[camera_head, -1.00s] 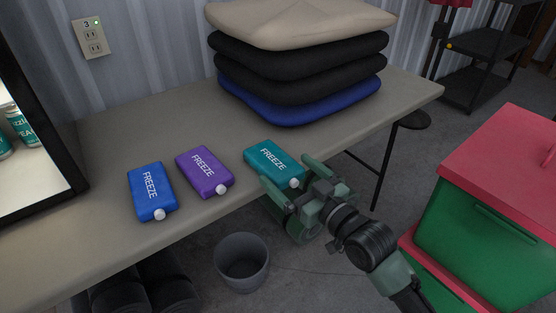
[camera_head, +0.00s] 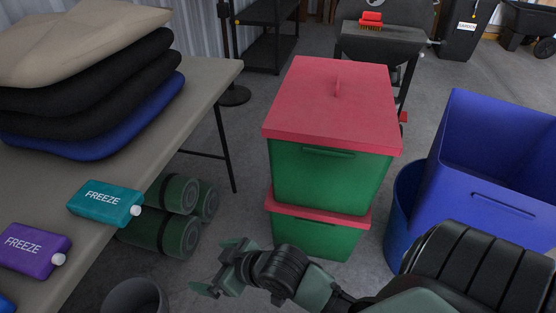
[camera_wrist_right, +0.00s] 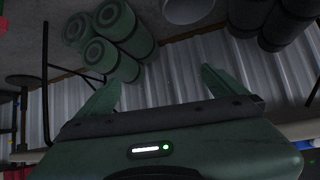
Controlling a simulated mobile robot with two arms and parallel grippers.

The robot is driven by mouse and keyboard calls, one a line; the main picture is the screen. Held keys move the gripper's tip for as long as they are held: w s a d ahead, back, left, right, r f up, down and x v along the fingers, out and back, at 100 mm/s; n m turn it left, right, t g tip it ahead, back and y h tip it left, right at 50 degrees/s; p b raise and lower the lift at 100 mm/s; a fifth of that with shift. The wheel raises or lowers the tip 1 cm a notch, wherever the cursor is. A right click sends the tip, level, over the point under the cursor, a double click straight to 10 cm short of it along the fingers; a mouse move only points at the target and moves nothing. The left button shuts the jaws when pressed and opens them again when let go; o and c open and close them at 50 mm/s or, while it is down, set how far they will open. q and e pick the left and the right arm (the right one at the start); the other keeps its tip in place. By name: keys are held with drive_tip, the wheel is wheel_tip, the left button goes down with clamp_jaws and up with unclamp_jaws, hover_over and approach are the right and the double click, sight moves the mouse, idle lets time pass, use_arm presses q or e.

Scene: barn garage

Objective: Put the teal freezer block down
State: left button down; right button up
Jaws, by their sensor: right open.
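The teal freezer block (camera_head: 105,203) lies flat on the table near its front edge, its white cap facing the edge. The purple freezer block (camera_head: 34,250) lies on the table to its left. My right gripper (camera_head: 218,270) is open and empty, off the table's front edge and apart from the teal block. Its two spread fingers also show in the right wrist view (camera_wrist_right: 158,88), with nothing between them. My left gripper is not in view.
Stacked cushions (camera_head: 85,85) fill the table's back. Stacked green bins with red lids (camera_head: 330,110) stand right of the table. A blue bin (camera_head: 500,170) stands farther right. Green rolls (camera_head: 175,215) and a grey bucket (camera_head: 135,297) are on the floor below the table.

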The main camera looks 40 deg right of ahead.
drive_tip(key=s+d+f+m+g+h, duration=0.1)
drive_tip(key=s+d+f+g+h, duration=0.1)
drive_tip(key=s, duration=0.5)
drive_tip(key=s+d+f+m+g+h, duration=0.1)
drive_tip(key=s+d+f+g, duration=0.3)
drive_tip(key=s, duration=0.4)
wheel_tip(320, 180, down, 2)
drive_tip(key=shift+s+d+f+h, duration=0.15)
drive_tip(key=shift+d+f+h, duration=0.1)
drive_tip(key=shift+d+h, duration=0.4)
drive_tip(key=shift+d, duration=0.15)
